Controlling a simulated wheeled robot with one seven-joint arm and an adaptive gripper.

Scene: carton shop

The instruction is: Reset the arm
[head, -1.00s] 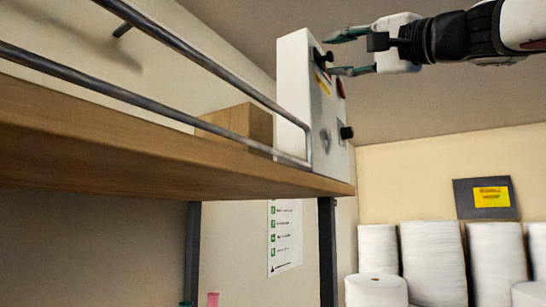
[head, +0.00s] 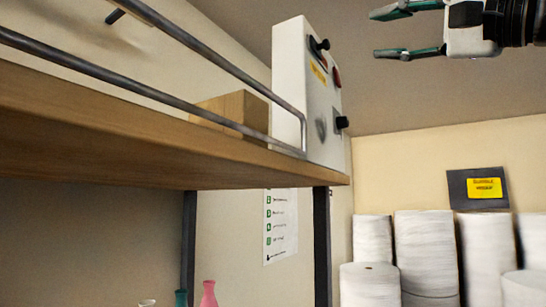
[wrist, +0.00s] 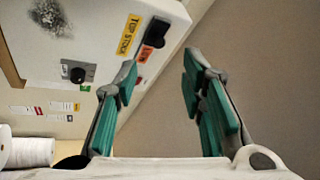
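My gripper (head: 405,32) is at the upper right of the head view, open and empty, its green-padded fingers spread and pointing left. It is to the right of a white control box (head: 291,84) and apart from it. The box stands at the end of a wooden shelf and has black knobs, a red part and a yellow label on its front. In the wrist view my gripper (wrist: 158,80) shows two parted fingers with nothing between them. The box (wrist: 95,40) fills the upper left there, with a "TOP STOCK" label and a black knob.
A wooden shelf (head: 120,140) with a metal rail (head: 170,91) runs along the left. A cardboard box (head: 235,108) sits behind the rail. White rolls (head: 425,250) stand at the lower right, below a dark panel with a yellow sign (head: 484,188). Space around my gripper is clear.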

